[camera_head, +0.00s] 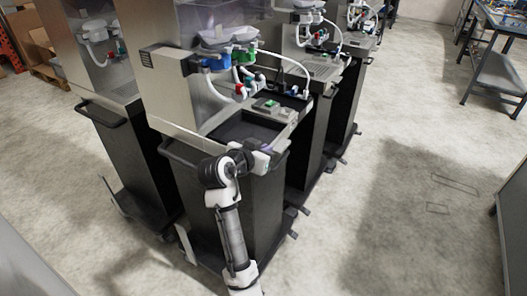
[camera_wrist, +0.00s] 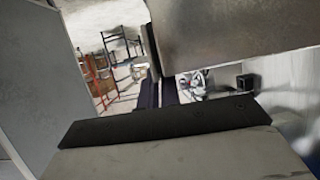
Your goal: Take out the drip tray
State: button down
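The nearest dispenser (camera_head: 160,85) stands on a black cart, with a blue and a green fitting and white hoses at its front. Below them is a dark, shallow recessed area (camera_head: 245,128), which looks like the drip tray; whether it is a separate part is hard to tell. My gripper (camera_head: 262,158) is at the front edge of this counter, just in front of the dark area. My wrist partly hides that edge. The fingers are too small to make out, and I cannot tell whether they touch anything.
More dispensers on black carts (camera_head: 308,140) stand in a row behind, and another stands close at left. A cart handle (camera_head: 100,115) juts out there. Open concrete floor (camera_head: 400,170) lies to the right, with a metal table (camera_head: 500,70) farther back. The wrist view has large grey surfaces (camera_wrist: 170,155) up close.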

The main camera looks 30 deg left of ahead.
jog(key=shift+d+f, duration=0.15)
jog(key=shift+d, duration=0.85)
jog(key=d+p, duration=0.1)
jog(key=d, duration=1.7)
jog(key=shift+s+d, duration=0.2)
jog(key=shift+s, duration=0.2)
